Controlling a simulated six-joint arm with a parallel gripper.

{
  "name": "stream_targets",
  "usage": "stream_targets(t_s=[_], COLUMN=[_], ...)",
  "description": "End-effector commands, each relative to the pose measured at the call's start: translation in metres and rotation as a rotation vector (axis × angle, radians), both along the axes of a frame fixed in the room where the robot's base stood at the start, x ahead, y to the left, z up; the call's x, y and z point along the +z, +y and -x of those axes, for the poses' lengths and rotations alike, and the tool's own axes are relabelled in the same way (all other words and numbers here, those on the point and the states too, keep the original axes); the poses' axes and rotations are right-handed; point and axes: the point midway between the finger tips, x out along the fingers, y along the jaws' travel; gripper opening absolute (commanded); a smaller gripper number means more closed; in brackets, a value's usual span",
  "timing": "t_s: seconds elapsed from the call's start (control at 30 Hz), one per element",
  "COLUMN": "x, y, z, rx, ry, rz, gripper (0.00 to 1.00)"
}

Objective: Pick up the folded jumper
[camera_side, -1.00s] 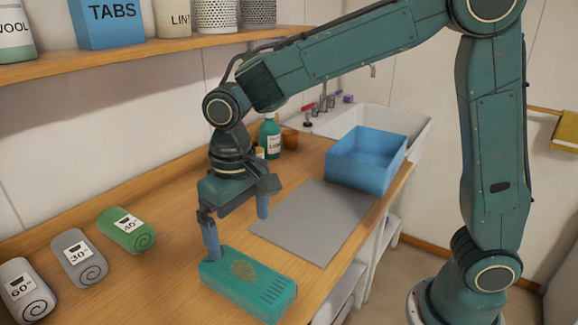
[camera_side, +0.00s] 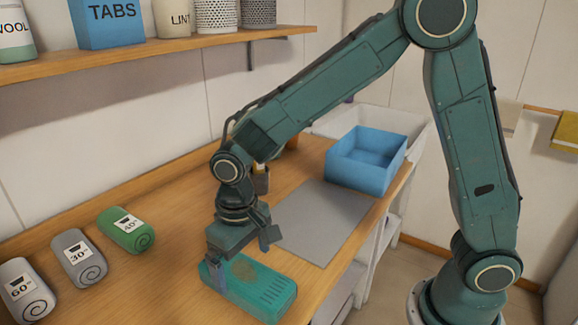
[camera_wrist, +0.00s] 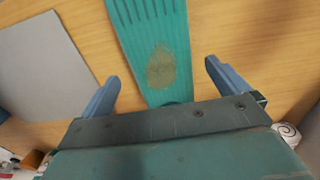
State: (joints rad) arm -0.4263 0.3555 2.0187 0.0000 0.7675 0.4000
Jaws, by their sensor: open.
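The folded jumper (camera_side: 266,291) is a flat teal block with a brown patch on top and ribbed lines at one end. It lies on the wooden counter near the front edge. In the wrist view the jumper (camera_wrist: 153,35) runs up the picture between the two blue fingers. My gripper (camera_side: 240,275) is low over the jumper's left end, pointing down. In the wrist view my gripper (camera_wrist: 162,75) is open, one finger on each side of the jumper with gaps showing.
A grey mat (camera_side: 322,222) lies behind the jumper, with a blue bin (camera_side: 362,174) beyond it by the white sink. Rolled green (camera_side: 127,232), grey (camera_side: 78,258) and white (camera_side: 27,291) towels line the counter's left side. A shelf (camera_side: 160,44) runs along the wall above.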

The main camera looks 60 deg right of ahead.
Motion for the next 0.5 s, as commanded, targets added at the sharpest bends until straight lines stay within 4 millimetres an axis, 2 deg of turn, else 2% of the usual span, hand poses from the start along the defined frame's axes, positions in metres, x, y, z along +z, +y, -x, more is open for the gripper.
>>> stream_targets(t_s=[0.27,0.5], x=[-0.004,-0.024], y=[0.000,0.001], z=[0.000,0.001], rx=[0.000,0.000], ry=[0.000,0.003], rz=[0.000,0.001], gripper=[1.00,1.00])
